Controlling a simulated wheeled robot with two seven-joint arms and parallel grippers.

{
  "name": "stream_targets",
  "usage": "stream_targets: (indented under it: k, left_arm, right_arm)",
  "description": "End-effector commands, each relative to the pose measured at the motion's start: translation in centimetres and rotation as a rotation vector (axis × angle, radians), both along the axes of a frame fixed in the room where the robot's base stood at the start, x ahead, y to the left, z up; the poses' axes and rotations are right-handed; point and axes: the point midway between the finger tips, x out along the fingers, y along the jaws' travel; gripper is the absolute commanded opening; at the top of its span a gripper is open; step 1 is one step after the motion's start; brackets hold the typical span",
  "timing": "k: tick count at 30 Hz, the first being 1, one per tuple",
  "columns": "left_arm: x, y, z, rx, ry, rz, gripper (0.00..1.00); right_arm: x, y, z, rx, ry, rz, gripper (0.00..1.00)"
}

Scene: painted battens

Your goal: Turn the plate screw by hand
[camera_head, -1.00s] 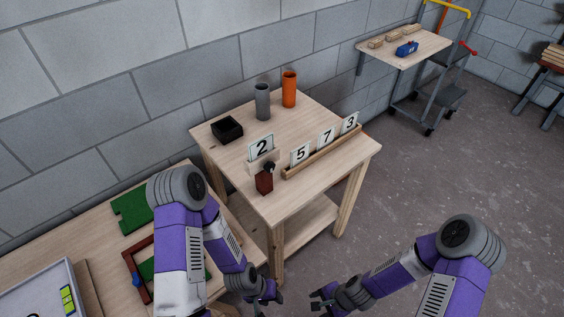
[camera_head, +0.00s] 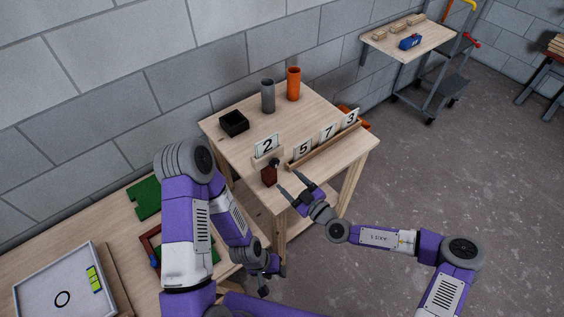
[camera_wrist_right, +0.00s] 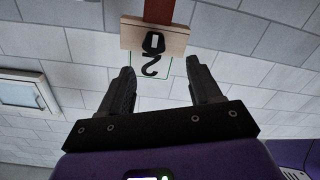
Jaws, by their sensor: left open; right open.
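My left gripper (camera_head: 274,281) is open and empty, low in front of the table.
A wooden rail (camera_head: 325,147) holds cards 5, 7 and 3. A black box (camera_head: 234,123), a grey cylinder (camera_head: 268,97) and an orange cylinder (camera_head: 293,84) stand behind.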

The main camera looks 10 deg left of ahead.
Motion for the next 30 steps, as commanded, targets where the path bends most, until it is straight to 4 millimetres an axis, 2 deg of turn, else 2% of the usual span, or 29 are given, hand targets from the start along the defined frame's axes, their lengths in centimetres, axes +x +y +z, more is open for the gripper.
stream_targets:
  k: [4, 12, 16, 28, 30]
  left_arm:
    - [0.0, 0.0, 0.0, 0.000, 0.000, 0.000, 0.43]
    - [0.0, 0.0, -0.6, 0.000, 0.000, 0.001, 0.43]
    - [0.0, 0.0, -0.8, 0.000, 0.000, 0.001, 0.43]
    - [0.0, 0.0, -0.8, 0.000, 0.000, 0.000, 0.43]
    - [0.0, 0.0, -0.8, 0.000, 0.000, 0.000, 0.43]
  right_arm:
    - [1.2, 0.5, 0.2, 0.033, 0.037, -0.029, 0.63]
    - [3.7, 3.9, 0.1, 0.030, 0.033, -0.026, 0.63]
    - [4.6, 5.0, 0.1, 0.028, 0.032, -0.027, 0.63]
    - [5.1, 5.7, 0.2, 0.027, 0.032, -0.026, 0.63]
    - [5.1, 5.6, 0.2, 0.027, 0.032, -0.026, 0.53]
